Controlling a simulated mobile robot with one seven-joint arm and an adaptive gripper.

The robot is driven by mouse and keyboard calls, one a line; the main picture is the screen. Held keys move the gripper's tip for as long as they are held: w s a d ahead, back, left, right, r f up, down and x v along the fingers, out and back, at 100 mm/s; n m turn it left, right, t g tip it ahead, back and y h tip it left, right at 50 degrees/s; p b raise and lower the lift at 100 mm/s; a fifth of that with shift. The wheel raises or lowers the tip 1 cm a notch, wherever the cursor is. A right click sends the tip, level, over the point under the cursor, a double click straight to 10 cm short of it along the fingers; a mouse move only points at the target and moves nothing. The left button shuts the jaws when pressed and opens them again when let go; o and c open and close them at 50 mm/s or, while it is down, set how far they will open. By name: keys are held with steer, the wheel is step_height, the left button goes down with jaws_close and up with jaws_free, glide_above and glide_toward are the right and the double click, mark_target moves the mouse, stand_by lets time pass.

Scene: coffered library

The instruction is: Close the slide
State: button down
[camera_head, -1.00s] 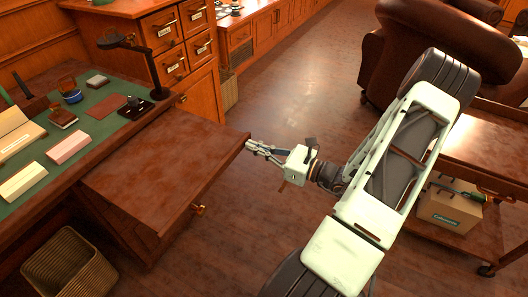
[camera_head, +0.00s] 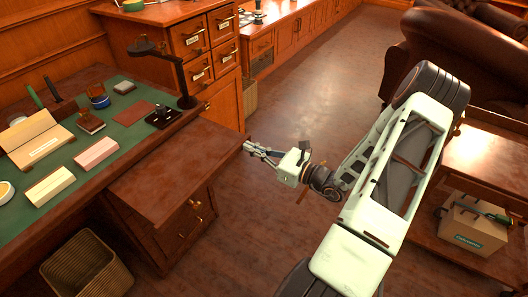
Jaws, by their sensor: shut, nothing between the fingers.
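The slide (camera_head: 180,168) is a flat reddish-brown wooden board. It sticks out from the right side of the desk, just under the green-topped desktop (camera_head: 125,135), above drawers with brass pulls (camera_head: 195,204). My gripper (camera_head: 248,147) is shut and empty. Its fingertips are at the slide's outer edge, near the far right corner; they look to be touching it, but contact is too small to be sure.
A black desk lamp (camera_head: 178,75), boxes and small items stand on the desk. A wicker basket (camera_head: 85,268) is on the floor at lower left. A wooden cart (camera_head: 488,155) with a cardboard box (camera_head: 470,228) stands at right. The floor between is clear.

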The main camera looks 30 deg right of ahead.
mark_target(196, 120)
steer(key=x, duration=2.2)
steer(key=shift+a, duration=0.1)
steer(key=shift+w+a, duration=0.15)
steer(key=shift+w, duration=0.25)
steer(key=shift+r, duration=0.15)
